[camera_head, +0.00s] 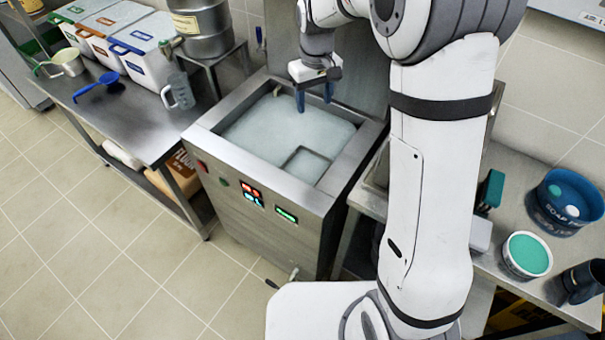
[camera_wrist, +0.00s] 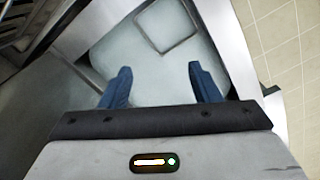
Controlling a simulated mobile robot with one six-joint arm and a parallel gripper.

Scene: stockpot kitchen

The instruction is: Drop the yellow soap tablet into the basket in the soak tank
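The soak tank (camera_head: 335,200) is a steel box filled with cloudy, pale water. A square basket rim (camera_head: 288,160) shows at the water's surface near the tank's front right corner. The rim also shows in the wrist view (camera_wrist: 140,30), ahead of my fingers. My gripper (camera_head: 314,97) is over the back part of the tank, pointing down. In the wrist view its blue fingers (camera_wrist: 160,68) stand wide apart with only water seen between them. I cannot make out a yellow soap tablet in either view. The inside of the basket looks cloudy.
At right, a counter holds a blue soap tub (camera_head: 552,213) with pale and teal pieces, a white tub with green contents (camera_head: 527,254) and a dark mug (camera_head: 582,282). At left, a steel table carries lidded bins (camera_head: 142,65), a blue scoop (camera_head: 95,86) and a clear jug (camera_head: 180,92).

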